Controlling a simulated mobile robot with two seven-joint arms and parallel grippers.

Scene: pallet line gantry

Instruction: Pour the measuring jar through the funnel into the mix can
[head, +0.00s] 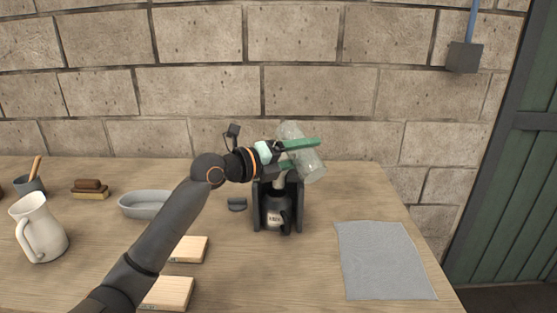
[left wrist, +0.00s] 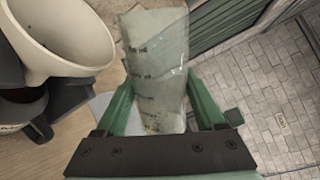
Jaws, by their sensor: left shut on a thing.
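My left gripper (head: 304,153) is shut on the clear measuring jar (head: 309,164), with one green finger on each side. The jar is tilted, its upper end leaning left in the head view. In the left wrist view the jar (left wrist: 155,65) shows dark marks between the fingers; its contents are hard to make out. The cream funnel (head: 279,182) is mostly hidden behind my gripper; its wide bowl (left wrist: 65,40) shows beside the jar, apart from it in that view. The dark mix can (head: 275,212) stands upright under the funnel in a black holder. No pouring stream shows. My right gripper is out of view.
A grey cloth (head: 384,260) lies to the right. A cream pitcher (head: 38,228), a grey dish (head: 146,204), a brush (head: 90,189) and a cup (head: 29,186) stand left. Wooden blocks (head: 188,249) lie near my arm. A stone wall is behind.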

